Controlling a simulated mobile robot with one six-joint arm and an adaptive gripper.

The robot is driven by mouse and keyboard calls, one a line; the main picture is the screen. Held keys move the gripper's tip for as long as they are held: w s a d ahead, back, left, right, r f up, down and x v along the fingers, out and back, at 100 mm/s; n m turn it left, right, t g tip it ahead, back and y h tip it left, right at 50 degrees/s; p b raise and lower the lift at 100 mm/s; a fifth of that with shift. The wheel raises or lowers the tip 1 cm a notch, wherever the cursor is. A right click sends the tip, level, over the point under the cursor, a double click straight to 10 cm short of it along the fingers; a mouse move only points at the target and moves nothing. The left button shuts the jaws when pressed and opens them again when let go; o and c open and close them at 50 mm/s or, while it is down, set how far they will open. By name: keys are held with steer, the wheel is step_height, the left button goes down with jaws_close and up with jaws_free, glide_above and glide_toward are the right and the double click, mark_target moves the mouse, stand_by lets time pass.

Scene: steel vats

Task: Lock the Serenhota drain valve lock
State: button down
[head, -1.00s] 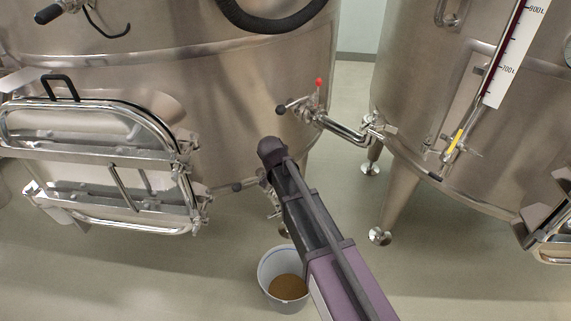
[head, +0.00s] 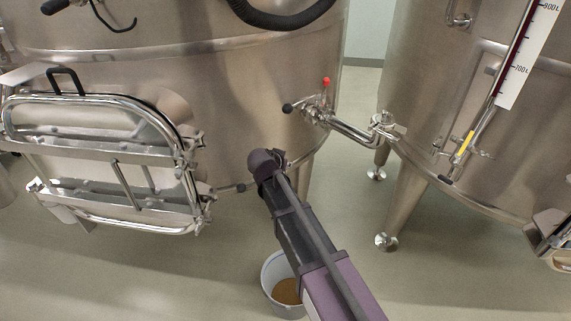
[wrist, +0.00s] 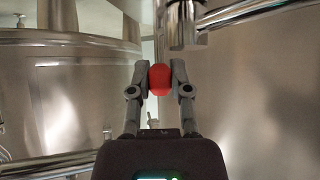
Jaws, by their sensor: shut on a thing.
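In the wrist view my gripper (wrist: 160,80) is shut on a red rounded knob (wrist: 160,79), with one finger on each side. What the knob is fixed to is hidden behind the gripper. In the head view my gripper is hidden beyond the dark end of my arm, low in front of the left steel vat (head: 225,95). I cannot tell which valve or lock the held knob belongs to. Another red-tipped lever (head: 326,82) stands upright on a valve (head: 318,112) at the left vat's side, with no gripper on it.
A white bucket (head: 268,275) with brown contents stands on the floor beside my arm. A right vat (head: 415,110) on legs, a joining pipe (head: 352,132) and a manway door (head: 100,160) surround the spot. Steel pipework (wrist: 185,25) shows just above my gripper.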

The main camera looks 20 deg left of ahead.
steer(key=c, duration=0.5)
jaws_free()
steer(key=shift+c, duration=0.2)
steer(key=shift+w+d+r+g+p, duration=0.1)
steer(key=shift+w+d+g+p, duration=0.1)
steer(key=shift+g+p, duration=0.35)
